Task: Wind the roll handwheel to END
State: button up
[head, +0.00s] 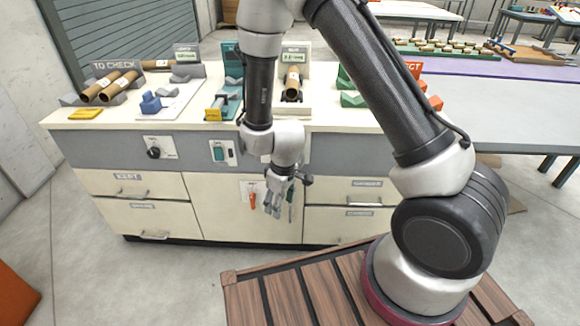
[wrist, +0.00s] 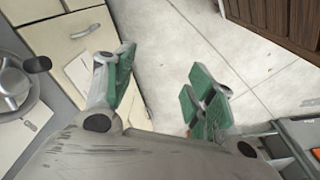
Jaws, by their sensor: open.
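A grey handwheel (wrist: 18,107) with a dark crank knob (wrist: 37,64) shows at the left edge of the wrist view, on a pale panel of the cabinet front. It is partly cut off. In the head view my wrist covers most of that spot, and only a small dark knob (head: 307,180) shows beside it. My gripper (head: 273,205) hangs in front of the cabinet, pointing down. In the wrist view my gripper (wrist: 160,68) has its green-padded fingers spread, with nothing between them. It is apart from the wheel, to its right. I cannot read an END mark.
The cabinet (head: 140,185) has labelled drawers, a black round knob (head: 153,152) and a green switch (head: 218,153). A red-orange tool (head: 253,200) hangs behind my gripper. Cardboard tubes (head: 118,86) lie on the top.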

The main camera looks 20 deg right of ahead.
jog(key=w+d+f+n+t+h, duration=0.1)
jog(key=w+f+n+t+h, duration=0.2)
jog(key=f, duration=0.4)
jog(key=w+d+f+n+t, duration=0.25)
jog(key=f+n+t, duration=0.2)
jog(key=f, duration=0.25)
jog(key=w+d+r+n+t+h, duration=0.1)
jog(key=w+r+n+t+h, duration=0.1)
jog(key=w+r+n+t, duration=0.3)
jog(key=d+r+n+t+h, duration=0.1)
jog(key=d+r+n+t, duration=0.1)
jog(key=r+n+t, duration=0.4)
jog(key=w, duration=0.2)
jog(key=w+d+n+g, duration=0.1)
jog(key=w, duration=0.1)
jog(key=w+r+g, duration=0.1)
jog(key=w, duration=0.2)
jog(key=shift+d+n, duration=0.25)
jog(key=shift+d, duration=0.1)
jog(key=c, duration=1)
